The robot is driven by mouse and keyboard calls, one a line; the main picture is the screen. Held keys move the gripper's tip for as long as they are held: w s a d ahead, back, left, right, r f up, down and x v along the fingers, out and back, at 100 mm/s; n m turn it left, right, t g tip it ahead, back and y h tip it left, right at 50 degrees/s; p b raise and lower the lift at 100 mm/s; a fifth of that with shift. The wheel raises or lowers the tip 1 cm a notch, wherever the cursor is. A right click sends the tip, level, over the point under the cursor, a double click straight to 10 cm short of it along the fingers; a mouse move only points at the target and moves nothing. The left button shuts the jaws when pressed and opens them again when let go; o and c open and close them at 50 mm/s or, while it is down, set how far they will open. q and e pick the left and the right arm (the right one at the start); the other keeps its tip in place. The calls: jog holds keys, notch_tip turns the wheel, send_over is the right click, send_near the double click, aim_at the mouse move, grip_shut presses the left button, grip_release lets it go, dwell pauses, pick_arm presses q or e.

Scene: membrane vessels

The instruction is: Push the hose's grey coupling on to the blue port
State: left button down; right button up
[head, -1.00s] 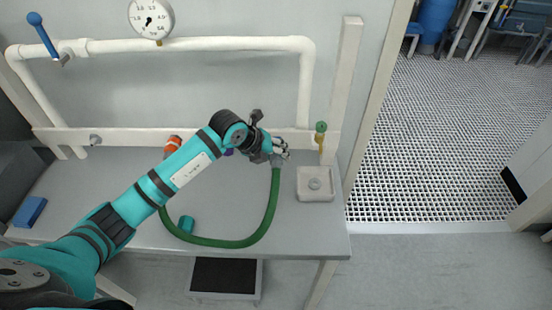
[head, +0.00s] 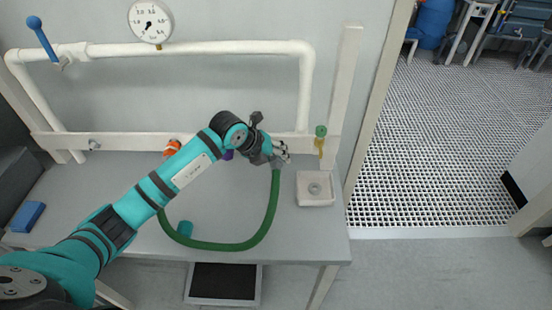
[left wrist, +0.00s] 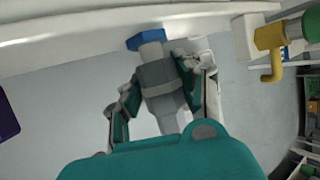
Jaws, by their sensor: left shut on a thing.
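The green hose (head: 262,225) lies in a loop on the grey bench, its right end rising to my left gripper (head: 281,153). In the left wrist view my left gripper (left wrist: 160,82) is shut on the hose's grey coupling (left wrist: 158,76), with a finger on each side. The blue port (left wrist: 147,40) is on the white rail just ahead of the coupling. A lighter grey stub shows between them, in line with both. I cannot tell how far the coupling sits over it. In the head view my gripper hides the port. My right gripper is not in view.
A brass valve with a green knob (head: 320,143) is right of my gripper, above a white tray (head: 315,202). A purple fitting (head: 228,154) and an orange one (head: 172,147) are to the left. A teal cylinder (head: 186,228) stands by the hose.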

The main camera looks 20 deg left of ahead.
pick_arm(q)
jog(key=shift+w+a+b, duration=0.2)
jog(key=shift+w+b, duration=0.2)
jog(key=shift+w, duration=0.35)
jog(key=c, duration=0.8)
grip_release()
jog(key=shift+c, duration=0.2)
